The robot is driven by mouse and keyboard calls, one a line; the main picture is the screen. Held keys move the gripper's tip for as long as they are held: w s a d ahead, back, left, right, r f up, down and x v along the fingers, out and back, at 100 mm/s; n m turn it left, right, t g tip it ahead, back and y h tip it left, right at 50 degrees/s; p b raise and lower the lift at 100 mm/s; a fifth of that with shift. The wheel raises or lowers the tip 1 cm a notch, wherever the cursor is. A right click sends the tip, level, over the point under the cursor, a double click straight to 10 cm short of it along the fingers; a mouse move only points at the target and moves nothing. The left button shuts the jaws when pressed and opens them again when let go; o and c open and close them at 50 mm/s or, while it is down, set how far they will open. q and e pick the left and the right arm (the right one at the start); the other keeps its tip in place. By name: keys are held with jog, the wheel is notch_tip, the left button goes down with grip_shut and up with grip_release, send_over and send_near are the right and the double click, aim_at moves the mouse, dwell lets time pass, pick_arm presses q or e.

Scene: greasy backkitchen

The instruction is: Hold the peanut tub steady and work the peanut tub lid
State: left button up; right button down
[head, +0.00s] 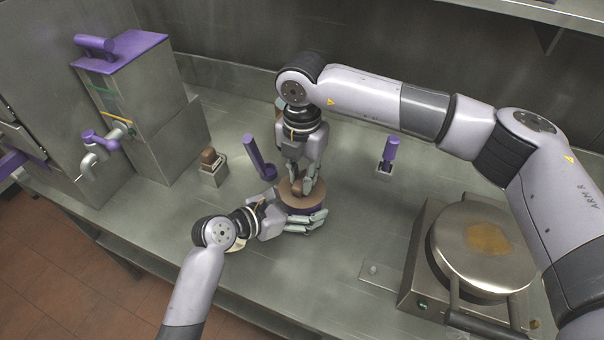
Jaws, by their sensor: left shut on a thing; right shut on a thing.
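The peanut tub (306,210) stands on the steel counter near the middle of the head view, mostly hidden by my grippers. Its brown round lid (300,200) shows on top, with a raised knob (297,187) at its middle. My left gripper (308,221) comes from the lower left and is shut around the tub's near side, below the lid. My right gripper (301,187) points down from above and is shut on the knob of the lid. The lid looks level. I cannot tell whether it is seated or loose.
A round waffle iron (483,240) stands at the right. A purple-handled tool (258,160) leans left of the tub, and a purple-topped holder (388,155) stands behind right. A small brown-topped container (212,165) and a purple-lidded dispenser (130,85) are at the left.

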pick_arm(q)
jog(key=shift+s+f, duration=0.15)
jog(key=shift+f, duration=0.05)
pick_arm(e)
jog(key=shift+r, duration=3.05)
pick_arm(q)
jog(key=o, duration=1.7)
jog(key=shift+r, duration=0.1)
pick_arm(e)
jog(key=w+d+r, duration=0.2)
jog(key=d+r, duration=0.3)
jog(key=r, duration=0.1)
jog(key=shift+d, duration=0.35)
pick_arm(q)
jog(key=shift+r, duration=0.1)
jog(key=v, duration=1.1)
jog(key=shift+s+a+r, duration=0.15)
jog(key=shift+a+r, duration=0.05)
jog(key=shift+a, duration=0.15)
